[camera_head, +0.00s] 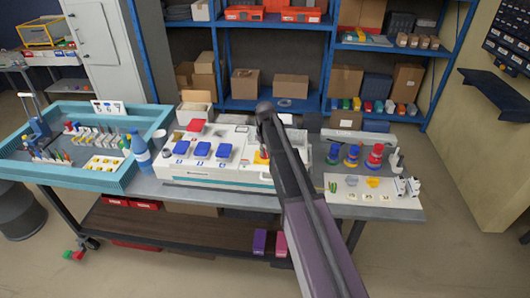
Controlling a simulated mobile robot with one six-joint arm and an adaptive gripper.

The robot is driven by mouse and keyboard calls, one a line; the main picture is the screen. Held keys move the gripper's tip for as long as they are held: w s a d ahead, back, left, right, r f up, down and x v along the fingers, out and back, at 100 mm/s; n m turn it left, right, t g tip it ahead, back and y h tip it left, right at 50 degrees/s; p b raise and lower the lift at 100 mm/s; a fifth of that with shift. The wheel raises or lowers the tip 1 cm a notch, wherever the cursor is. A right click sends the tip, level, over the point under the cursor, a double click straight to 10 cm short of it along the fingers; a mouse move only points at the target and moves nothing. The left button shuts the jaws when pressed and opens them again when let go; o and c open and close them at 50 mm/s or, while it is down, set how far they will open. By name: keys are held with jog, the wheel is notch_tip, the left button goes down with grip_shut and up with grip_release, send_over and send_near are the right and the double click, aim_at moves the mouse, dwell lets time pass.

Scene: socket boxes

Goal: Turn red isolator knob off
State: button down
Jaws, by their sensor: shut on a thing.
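A white socket-box panel (219,172) lies on the workbench, with several blue-lidded sockets (202,149) and a red lid (195,126) at its back left. The red isolator knob with its yellow surround (260,157) is near the panel's right part, mostly hidden behind my arm. My gripper (265,146) points down at the knob and is shut on it. My arm hides most of the fingers and the knob, so the knob's angle cannot be read.
A blue bottle (141,153) and a teal-rimmed tray (122,181) stand left of the panel. Right of it are coloured ring stacks (374,157) and a white mat (347,193) with small parts. Blue shelving (222,60) with boxes stands behind.

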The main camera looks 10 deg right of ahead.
jog(key=shift+n, duration=1.3)
jog(key=c, duration=0.7)
grip_release()
jog(key=shift+o, duration=0.2)
jog(key=shift+m, duration=0.3)
